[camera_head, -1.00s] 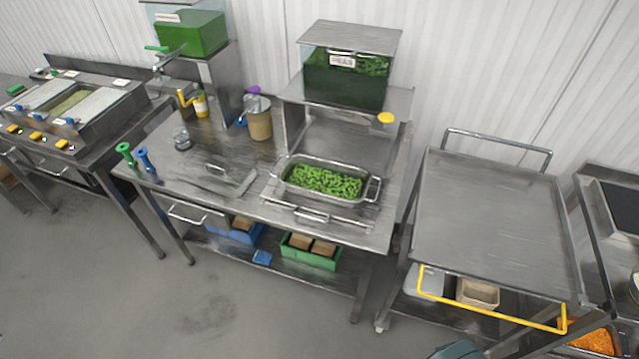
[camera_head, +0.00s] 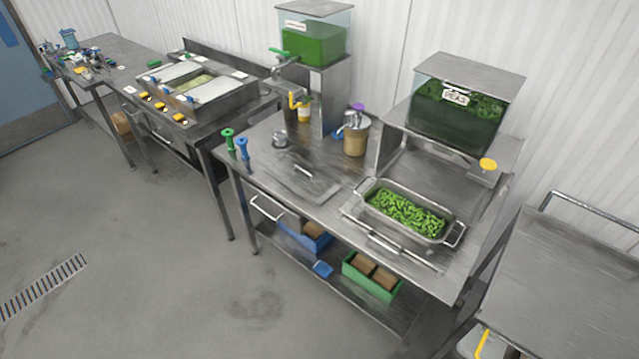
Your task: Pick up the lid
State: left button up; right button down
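A flat metal lid (camera_head: 322,190) with a raised handle lies on the steel worktable, left of a metal pan (camera_head: 451,232) of green peas or beans. The lid is close in colour to the tabletop, so its outline is hard to make out. The pan stands open on the right part of the table, under the peas dispenser. Neither of my grippers is in view.
The steel worktable (camera_head: 262,148) also holds a beige pitcher (camera_head: 355,140), green and blue handled tools, and the peas dispenser (camera_head: 457,115). A steel cart (camera_head: 570,275) stands at the right. Open floor (camera_head: 150,215) lies at the left.

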aim_at(314, 185)
jog(key=i+j+z, duration=0.15)
jog(key=i, duration=0.4)
jog(key=i+j+z, duration=0.15)
jog(key=i+j, duration=0.3)
jog(key=i, duration=0.1)
